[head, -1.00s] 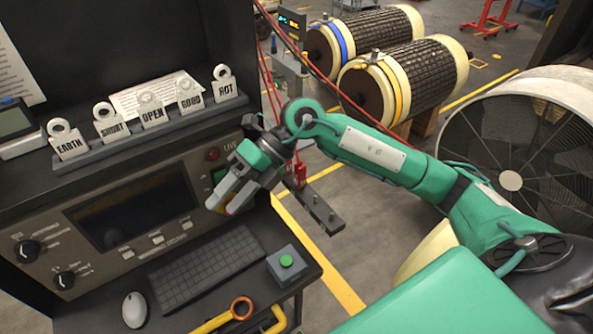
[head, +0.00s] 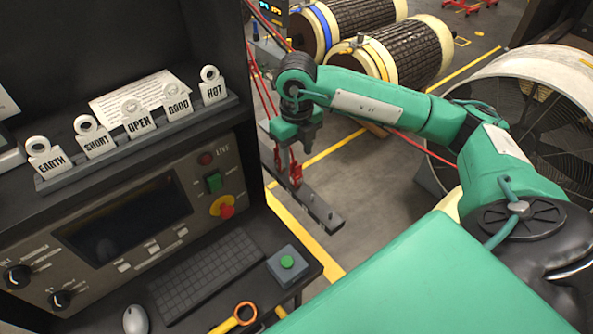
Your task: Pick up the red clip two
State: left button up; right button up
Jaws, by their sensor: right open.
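A red clip (head: 296,175) stands upright on a dark bar (head: 325,213) that juts out beside the console, with a red cable running up from it. I cannot read any number on this clip. A second cable comes down just left of it, and its lower end is hard to make out. My right gripper (head: 297,150) points down close above the red clip. It is open and holds nothing; its fingers are small and partly hidden by its own body. My left gripper is not in view.
The console has a red knob (head: 227,211), a keyboard (head: 207,274) and a green-button box (head: 287,262). Labelled tags such as HOT (head: 213,86) stand on a ledge at left. Two wound rotors (head: 395,55) lie behind. A large fan (head: 560,140) is at right.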

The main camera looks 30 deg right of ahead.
aim_at(296, 163)
jog(key=shift+w+f, duration=0.2)
jog(key=shift+f, duration=0.35)
jog(key=shift+w+f, duration=0.2)
jog(key=shift+f, duration=0.55)
jog(key=shift+s+d+f+p, duration=0.1)
jog(key=shift+f+p, duration=0.5)
jog(key=shift+p, duration=0.4)
jog(key=f, duration=0.1)
jog(key=f+p, duration=0.1)
jog(key=f, duration=0.1)
jog(key=shift+w+d+f, duration=0.1)
jog(key=shift+w+f, duration=0.05)
jog(key=shift+w, duration=0.05)
jog(key=shift+f, duration=0.25)
grip_shut()
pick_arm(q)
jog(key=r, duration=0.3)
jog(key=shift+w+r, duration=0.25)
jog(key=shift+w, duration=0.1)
pick_arm(e)
jog(key=shift+r, duration=0.1)
